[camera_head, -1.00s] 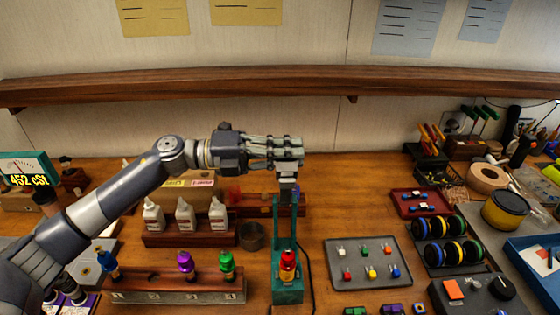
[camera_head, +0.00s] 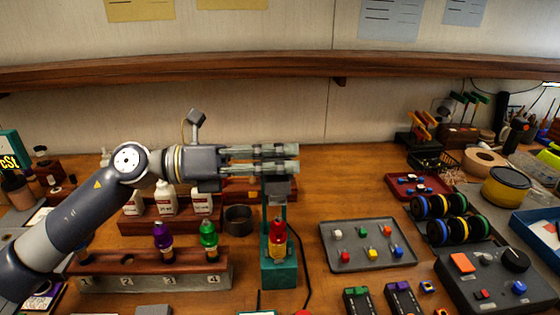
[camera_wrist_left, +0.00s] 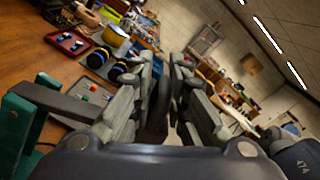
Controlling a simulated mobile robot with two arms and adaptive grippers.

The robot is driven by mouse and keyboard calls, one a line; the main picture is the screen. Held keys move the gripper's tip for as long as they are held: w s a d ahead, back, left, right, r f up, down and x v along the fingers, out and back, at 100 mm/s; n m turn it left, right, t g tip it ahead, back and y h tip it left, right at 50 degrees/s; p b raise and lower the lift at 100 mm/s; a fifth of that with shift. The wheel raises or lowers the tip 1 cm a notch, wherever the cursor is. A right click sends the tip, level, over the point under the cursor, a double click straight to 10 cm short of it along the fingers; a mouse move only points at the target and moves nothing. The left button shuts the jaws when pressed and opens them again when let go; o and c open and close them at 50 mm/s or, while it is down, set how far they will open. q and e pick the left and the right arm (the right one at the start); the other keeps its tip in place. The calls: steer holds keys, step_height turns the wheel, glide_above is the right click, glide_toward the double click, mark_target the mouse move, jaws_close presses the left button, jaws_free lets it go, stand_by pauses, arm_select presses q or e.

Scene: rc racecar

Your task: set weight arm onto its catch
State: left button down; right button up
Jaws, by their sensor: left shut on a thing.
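The green stand (camera_head: 281,272) stands on the bench in the head view, with a red bottle (camera_head: 278,240) in it. My left gripper (camera_head: 296,159) reaches in from the left across the stand's top. A grey block (camera_head: 279,190) shows just under its fingers. In the left wrist view, the dark weight arm (camera_wrist_left: 55,100) runs from the green post (camera_wrist_left: 15,130) towards my left gripper (camera_wrist_left: 172,95). The gripper is shut on the weight arm; the grip itself is mostly hidden by the fingers. The catch cannot be made out. My right gripper is not in view.
A wooden rack (camera_head: 150,277) with purple and green bottles stands left of the stand. White bottles (camera_head: 165,200) and a dark cup (camera_head: 238,219) are behind. A grey tray (camera_head: 350,262) of small coloured parts lies to the right. A cable runs beside the stand.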

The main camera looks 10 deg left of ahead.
arm_select(q)
steer(key=shift+s+d+f+b, duration=0.25)
steer(key=shift+s+f+b, duration=0.05)
steer(key=shift+s+f, duration=0.25)
steer(key=shift+s+d+f, duration=0.1)
steer(key=shift+s+f, duration=0.05)
steer(key=shift+f, duration=0.1)
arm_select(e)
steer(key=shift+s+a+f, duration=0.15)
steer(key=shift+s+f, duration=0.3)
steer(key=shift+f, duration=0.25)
